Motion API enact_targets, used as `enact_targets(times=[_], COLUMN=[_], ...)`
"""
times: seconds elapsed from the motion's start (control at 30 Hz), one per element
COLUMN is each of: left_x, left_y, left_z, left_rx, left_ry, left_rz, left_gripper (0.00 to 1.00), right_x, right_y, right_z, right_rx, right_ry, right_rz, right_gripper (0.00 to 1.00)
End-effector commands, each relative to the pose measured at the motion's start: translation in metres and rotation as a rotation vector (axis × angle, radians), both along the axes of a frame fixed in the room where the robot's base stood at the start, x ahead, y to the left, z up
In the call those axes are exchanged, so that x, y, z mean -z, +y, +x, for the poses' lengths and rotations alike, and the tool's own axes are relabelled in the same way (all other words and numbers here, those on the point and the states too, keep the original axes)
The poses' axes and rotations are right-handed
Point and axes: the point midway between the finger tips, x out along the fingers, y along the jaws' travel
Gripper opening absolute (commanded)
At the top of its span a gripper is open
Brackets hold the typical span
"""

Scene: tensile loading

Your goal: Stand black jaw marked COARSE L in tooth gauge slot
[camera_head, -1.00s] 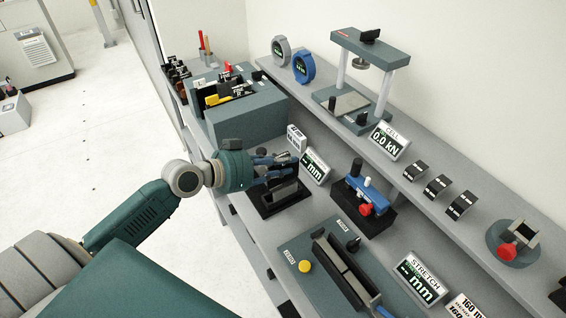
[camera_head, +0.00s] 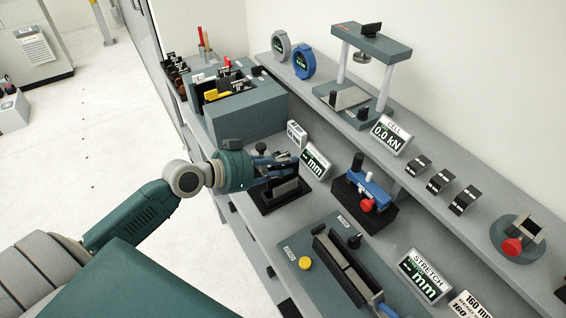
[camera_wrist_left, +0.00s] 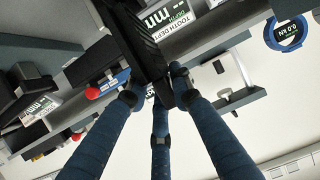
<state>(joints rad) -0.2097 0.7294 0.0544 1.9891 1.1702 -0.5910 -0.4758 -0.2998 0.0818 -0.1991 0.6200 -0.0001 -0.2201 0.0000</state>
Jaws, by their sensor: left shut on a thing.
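My left gripper (camera_head: 270,167) is over the black tooth gauge (camera_head: 266,207) in the head view. In the left wrist view its blue fingers (camera_wrist_left: 157,88) are shut on a black ribbed jaw (camera_wrist_left: 138,38). The fingers largely hide the jaw in the head view. No marking on the jaw can be read. A grey-faced upright piece (camera_head: 285,188) shows on the gauge just below the fingers. I cannot tell whether the jaw touches the slot. The tooth depth display (camera_head: 315,163) behind the gauge shows dashes and mm. My right gripper is out of view.
A grey box with jaws and tools (camera_head: 245,118) stands to the left of the gauge. A blue clamp with a red knob (camera_head: 368,187) stands to its right. The stretch fixture (camera_head: 345,265) is nearer the front. A raised shelf (camera_head: 345,125) runs along the wall.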

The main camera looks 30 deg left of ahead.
Motion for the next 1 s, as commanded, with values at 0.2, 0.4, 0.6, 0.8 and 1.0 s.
enact_targets(times=[0.2, 0.4, 0.6, 0.8, 1.0], left_x=[0.002, 0.006, 0.01, 0.015, 0.019], left_y=[0.0, 0.0, 0.0, 0.0, 0.0], left_z=[0.001, 0.001, 0.001, 0.001, 0.001], left_rx=[-0.001, -0.001, -0.001, -0.001, -0.001], left_ry=[-0.009, -0.009, -0.009, -0.009, -0.008], left_rz=[-0.002, -0.002, -0.002, -0.002, -0.002], left_gripper=[0.0, 0.0, 0.0, 0.0, 0.0], right_x=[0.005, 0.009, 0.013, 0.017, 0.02], right_y=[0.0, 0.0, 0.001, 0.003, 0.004], right_z=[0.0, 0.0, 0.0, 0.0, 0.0], right_rx=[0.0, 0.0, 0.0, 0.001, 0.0], right_ry=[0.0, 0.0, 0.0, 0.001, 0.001], right_rz=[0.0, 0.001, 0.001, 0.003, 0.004], right_gripper=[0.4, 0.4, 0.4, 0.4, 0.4])
